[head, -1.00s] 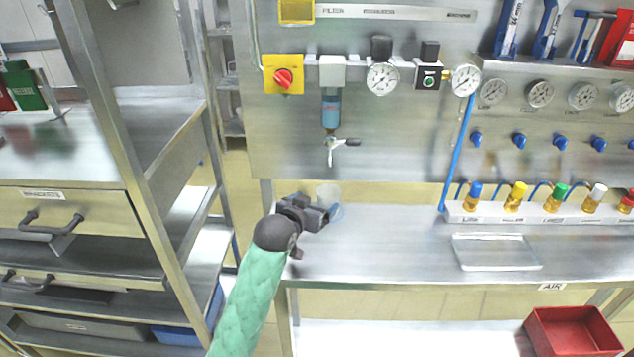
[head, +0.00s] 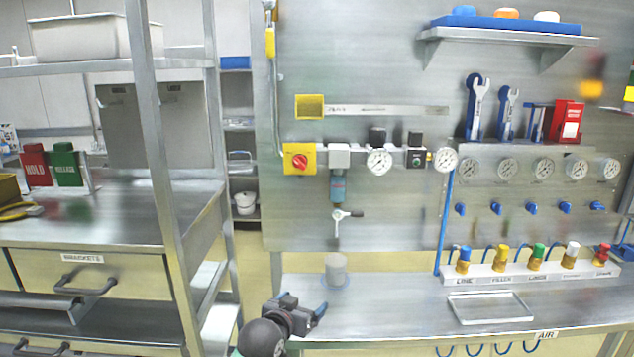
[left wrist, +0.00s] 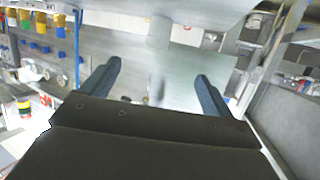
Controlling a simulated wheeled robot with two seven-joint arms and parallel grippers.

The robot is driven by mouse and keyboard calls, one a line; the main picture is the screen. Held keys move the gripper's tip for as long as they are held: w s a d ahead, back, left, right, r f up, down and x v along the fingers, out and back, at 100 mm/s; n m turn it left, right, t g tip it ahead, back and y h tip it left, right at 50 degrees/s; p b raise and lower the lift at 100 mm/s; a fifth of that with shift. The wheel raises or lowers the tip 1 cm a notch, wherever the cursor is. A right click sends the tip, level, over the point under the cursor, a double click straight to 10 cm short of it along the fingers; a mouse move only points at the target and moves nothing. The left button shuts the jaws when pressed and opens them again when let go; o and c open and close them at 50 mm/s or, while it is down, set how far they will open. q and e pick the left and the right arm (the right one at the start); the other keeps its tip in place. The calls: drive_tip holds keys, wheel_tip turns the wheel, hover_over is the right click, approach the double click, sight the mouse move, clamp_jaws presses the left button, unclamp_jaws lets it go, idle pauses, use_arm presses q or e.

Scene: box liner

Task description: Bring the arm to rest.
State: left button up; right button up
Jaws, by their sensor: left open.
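My left gripper (head: 314,312) is at the bottom of the head view, over the front left edge of the steel bench (head: 400,300). It is open, and nothing shows between its fingers. In the left wrist view the two blue-grey fingers of the gripper (left wrist: 158,75) stand wide apart. A small grey cup (head: 336,267) stands upright on the bench behind the gripper, within a blue ring mark. The gripper is apart from the cup in the picture. My right gripper is not in view.
A clear flat tray (head: 490,307) lies on the bench at the right, in front of a white rack (head: 530,268) of coloured fittings. A steel panel with gauges (head: 378,162) rises behind. A shelf frame post (head: 165,180) stands left of my arm.

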use_arm(q)
drive_tip(key=s+a+f+n+g+y, duration=0.15)
drive_tip(key=s+a+f, duration=0.25)
drive_tip(key=s+f, duration=0.4)
drive_tip(key=s+a+f+g+y, duration=0.2)
drive_tip(key=s+a+f+g, duration=0.15)
drive_tip(key=s+f, duration=0.4)
drive_tip(key=s+a+f+n+g+y, duration=0.15)
drive_tip(key=s+a+f, duration=0.3)
drive_tip(key=s, duration=0.75)
drive_tip(key=s+a+f+g+y, duration=0.1)
drive_tip(key=s+a+f+g, duration=0.35)
drive_tip(key=s, duration=0.75)
drive_tip(key=s+d+f, duration=0.1)
drive_tip(key=d+f, duration=0.1)
drive_tip(key=f, duration=0.7)
drive_tip(key=s+d+f+g+h, duration=0.1)
drive_tip(key=d+f, duration=0.1)
drive_tip(key=f, duration=0.8)
drive_tip(key=shift+s+d+f, duration=0.15)
drive_tip(key=shift+s+d, duration=0.1)
